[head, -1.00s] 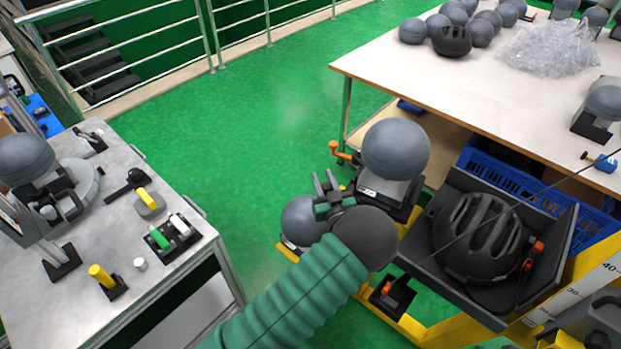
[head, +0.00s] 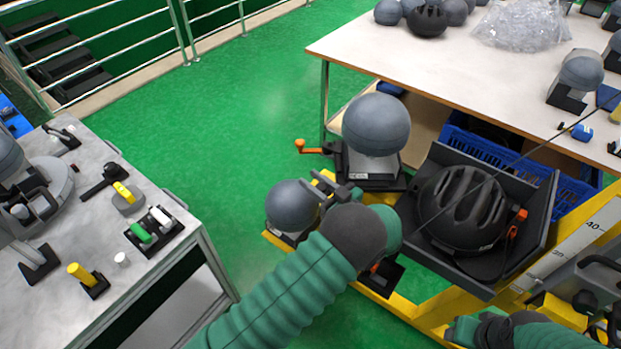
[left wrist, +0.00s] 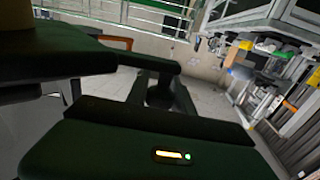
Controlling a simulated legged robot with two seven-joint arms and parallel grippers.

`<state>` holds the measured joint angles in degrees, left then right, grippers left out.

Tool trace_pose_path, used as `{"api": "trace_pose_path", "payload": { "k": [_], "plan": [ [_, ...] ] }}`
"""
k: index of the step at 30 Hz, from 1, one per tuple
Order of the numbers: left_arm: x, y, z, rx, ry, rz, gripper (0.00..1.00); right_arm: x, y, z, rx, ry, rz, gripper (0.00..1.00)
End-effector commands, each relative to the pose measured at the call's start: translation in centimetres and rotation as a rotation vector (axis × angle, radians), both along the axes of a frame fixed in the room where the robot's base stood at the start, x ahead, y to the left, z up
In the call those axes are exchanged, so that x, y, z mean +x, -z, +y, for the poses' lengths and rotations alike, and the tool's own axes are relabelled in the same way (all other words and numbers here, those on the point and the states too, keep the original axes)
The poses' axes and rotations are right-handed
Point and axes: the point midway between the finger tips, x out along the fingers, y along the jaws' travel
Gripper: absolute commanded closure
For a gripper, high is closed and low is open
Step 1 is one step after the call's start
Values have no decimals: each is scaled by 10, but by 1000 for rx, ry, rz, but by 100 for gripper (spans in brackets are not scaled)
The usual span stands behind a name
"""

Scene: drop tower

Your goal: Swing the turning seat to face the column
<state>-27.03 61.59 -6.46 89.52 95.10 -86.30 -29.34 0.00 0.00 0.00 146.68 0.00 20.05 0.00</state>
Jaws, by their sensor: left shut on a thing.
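The seat (head: 378,181), which I take for the turning seat, is a black base with a small label and an orange-handled lever (head: 310,147) pointing left. It carries a big grey headform (head: 376,124). My left gripper (head: 333,190) is low in front of the seat, beside a smaller grey headform (head: 293,205). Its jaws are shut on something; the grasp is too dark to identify. The left wrist view shows the dark fingers (left wrist: 163,88). The yellow column (head: 590,240) with a number scale is at right. My right gripper (head: 490,331) is at the bottom edge, its jaws unclear.
A black tray (head: 548,205) holds a dark helmet (head: 462,208) right of the seat. A pale table (head: 430,65) stands behind, with blue crates (head: 578,192) below. A grey bench (head: 95,225) with tools is at left. Green floor (head: 240,130) between is clear.

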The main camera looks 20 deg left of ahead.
Motion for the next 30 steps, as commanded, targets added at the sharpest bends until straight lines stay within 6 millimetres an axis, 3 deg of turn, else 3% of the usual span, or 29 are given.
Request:
{"api": "trace_pose_path", "payload": {
  "k": [20, 21, 25, 30],
  "plan": [
    [-3, -1, -7, 1, -34, -1, 100, 0, 3, 0, 0, 0, 0, 53],
    [-3, -1, -7, 0, -34, -2, 70, 0, 3, 0, 0, 0, 0, 53],
    [-3, -1, -6, 1, -34, -1, 53, 0, 3, 0, 0, 0, 0, 53],
    [-4, -1, -6, 1, -35, -1, 51, 0, 3, 0, 0, 0, 0, 53]
  ]
}}
